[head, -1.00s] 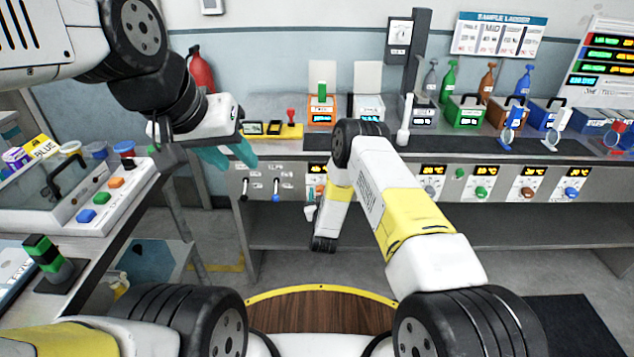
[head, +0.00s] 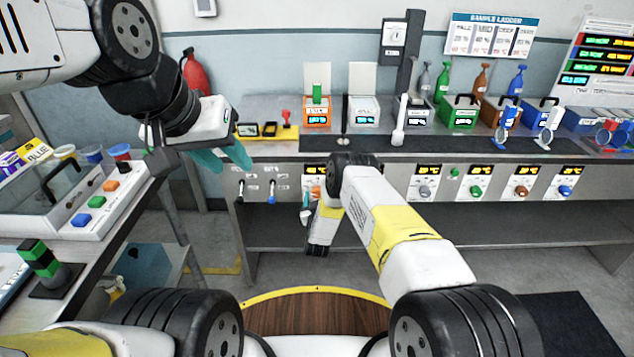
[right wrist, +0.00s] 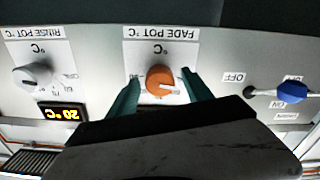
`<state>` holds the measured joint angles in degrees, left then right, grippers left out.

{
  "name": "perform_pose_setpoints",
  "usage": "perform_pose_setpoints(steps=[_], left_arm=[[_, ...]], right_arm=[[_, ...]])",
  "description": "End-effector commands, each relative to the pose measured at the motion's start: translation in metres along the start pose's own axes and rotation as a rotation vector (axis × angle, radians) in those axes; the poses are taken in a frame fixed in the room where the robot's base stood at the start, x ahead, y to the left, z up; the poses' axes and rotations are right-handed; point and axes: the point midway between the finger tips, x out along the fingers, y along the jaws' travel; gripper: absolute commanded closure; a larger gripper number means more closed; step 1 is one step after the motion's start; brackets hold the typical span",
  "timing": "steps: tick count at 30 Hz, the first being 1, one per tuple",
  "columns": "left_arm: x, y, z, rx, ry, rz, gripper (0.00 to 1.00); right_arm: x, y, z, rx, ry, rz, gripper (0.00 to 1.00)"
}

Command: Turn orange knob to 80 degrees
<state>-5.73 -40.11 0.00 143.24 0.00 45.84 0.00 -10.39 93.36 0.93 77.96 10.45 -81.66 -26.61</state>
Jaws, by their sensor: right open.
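The orange knob (right wrist: 160,80) is on the panel under the "FADE POT °C" label, which appears upside down in the right wrist view. My right gripper (right wrist: 160,75) is open, with one teal finger on each side of the knob and no visible contact.
The grey rinse knob (right wrist: 32,76) with a "20 °C" display is beside the orange knob. A blue-tipped switch (right wrist: 292,91) is on the other side. Green (head: 476,191), brown (head: 522,191) and blue knobs (head: 565,191) continue along the panel. Coloured pots stand on the bench above.

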Motion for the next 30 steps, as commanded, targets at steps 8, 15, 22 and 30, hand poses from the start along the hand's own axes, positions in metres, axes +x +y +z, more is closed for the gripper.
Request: perform_pose_setpoints(steps=[8,15,22,30], left_arm=[[0.0000,0.0000,0.0000,0.000,0.000,0.000,0.64],[0.0000,0.0000,0.0000,0.000,0.000,0.000,0.64],[0.0000,0.0000,0.0000,0.000,0.000,0.000,0.64],[0.0000,0.0000,0.0000,0.000,0.000,0.000,0.64]], right_arm=[[0.0000,-0.0001,0.0000,0.000,0.000,0.000,0.59],[-0.0001,-0.0001,-0.0001,0.000,0.000,0.000,1.00],[-0.0002,0.0000,-0.0001,0.021,0.000,0.000,1.00],[-0.0002,0.0003,0.0003,0.154,-0.001,0.000,1.00]])
